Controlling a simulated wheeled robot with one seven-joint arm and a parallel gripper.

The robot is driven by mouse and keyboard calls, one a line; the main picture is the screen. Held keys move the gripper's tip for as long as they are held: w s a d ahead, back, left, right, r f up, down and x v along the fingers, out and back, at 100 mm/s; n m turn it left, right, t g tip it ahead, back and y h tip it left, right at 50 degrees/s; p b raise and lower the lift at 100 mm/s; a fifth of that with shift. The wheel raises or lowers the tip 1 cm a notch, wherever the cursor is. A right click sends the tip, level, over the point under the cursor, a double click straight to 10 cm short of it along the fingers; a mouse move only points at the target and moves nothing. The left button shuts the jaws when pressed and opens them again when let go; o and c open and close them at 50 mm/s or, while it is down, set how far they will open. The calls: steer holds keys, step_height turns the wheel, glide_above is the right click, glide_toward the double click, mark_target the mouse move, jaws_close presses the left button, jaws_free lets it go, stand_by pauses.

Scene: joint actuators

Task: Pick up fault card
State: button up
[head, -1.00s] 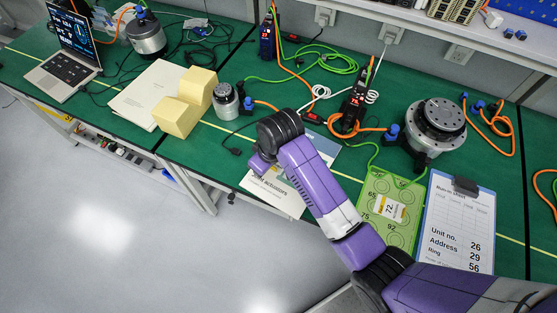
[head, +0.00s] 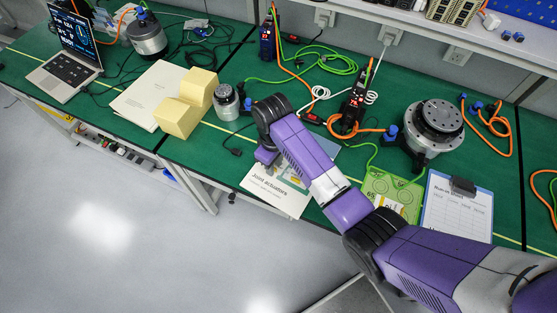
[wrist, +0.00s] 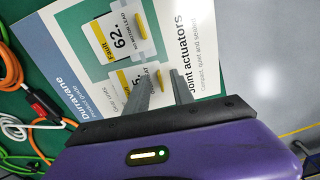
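Two white fault cards with yellow edges lie on the Joint actuators product guide (wrist: 75,75) in the wrist view. The other fault card (wrist: 125,78) shows a number ending in 5, partly hidden by my fingers. My gripper (wrist: 163,72) is open, its two fingers apart, with the tips over the partly hidden card near its tab. I cannot tell whether they touch it. In the head view the guide (head: 283,193) lies at the table's front edge, and my arm hides the cards.
A green board (head: 376,184) with a yellow-edged card (head: 390,202) and a clipboard (head: 455,210) lie to the right, partly behind my arm. A small motor (head: 227,101), foam blocks (head: 178,118), a large actuator (head: 434,128) and orange cables (head: 350,130) stand around.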

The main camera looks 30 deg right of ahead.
steer(key=shift+f, duration=0.3)
jaws_close()
steer(key=shift+r, duration=0.1)
